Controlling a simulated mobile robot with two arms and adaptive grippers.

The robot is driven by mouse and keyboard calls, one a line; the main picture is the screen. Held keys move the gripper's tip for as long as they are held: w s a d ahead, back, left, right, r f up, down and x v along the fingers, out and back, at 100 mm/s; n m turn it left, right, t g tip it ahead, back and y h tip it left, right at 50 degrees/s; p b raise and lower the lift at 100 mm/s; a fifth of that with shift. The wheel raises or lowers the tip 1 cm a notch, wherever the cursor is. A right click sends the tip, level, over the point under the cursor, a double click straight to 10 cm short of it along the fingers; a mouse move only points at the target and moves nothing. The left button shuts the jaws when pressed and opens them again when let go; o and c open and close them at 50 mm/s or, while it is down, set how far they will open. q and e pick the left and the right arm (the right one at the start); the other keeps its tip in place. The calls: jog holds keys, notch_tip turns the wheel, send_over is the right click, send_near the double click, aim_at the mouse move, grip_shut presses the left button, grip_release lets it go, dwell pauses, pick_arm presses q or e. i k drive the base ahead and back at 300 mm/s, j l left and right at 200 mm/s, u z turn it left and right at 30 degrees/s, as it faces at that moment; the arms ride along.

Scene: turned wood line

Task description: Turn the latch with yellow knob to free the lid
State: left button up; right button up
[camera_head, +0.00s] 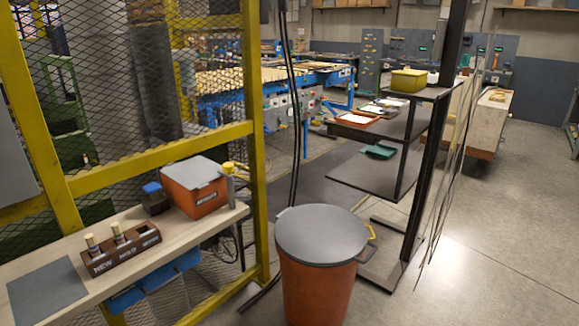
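An orange-red box (196,201) with a light grey lid (194,172) stands at the right end of a wooden bench. The lid lies flat and shut on the box. A yellow knob (228,167) tops a grey upright piece at the box's right side; the latch's exact position is too small to tell. A large orange bin (318,290) with a round grey lid (320,233) stands on the floor to the right. A yellow handle-like part (371,233) shows at the bin's right side. Neither of my grippers is in view.
The bench (75,240) holds a brown rack (120,248) with small cylinders, a dark blue-topped item (154,197) and a grey mat (47,292). A yellow-framed mesh fence (258,150) stands behind. A dark shelf unit (385,165) is to the right; open floor lies at far right.

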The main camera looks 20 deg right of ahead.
aim_at(228, 168)
jog(key=i+l+z, duration=0.25)
jog(key=i+l, duration=0.2)
jog(key=i+l+z, duration=0.25)
jog(key=i+l, duration=0.3)
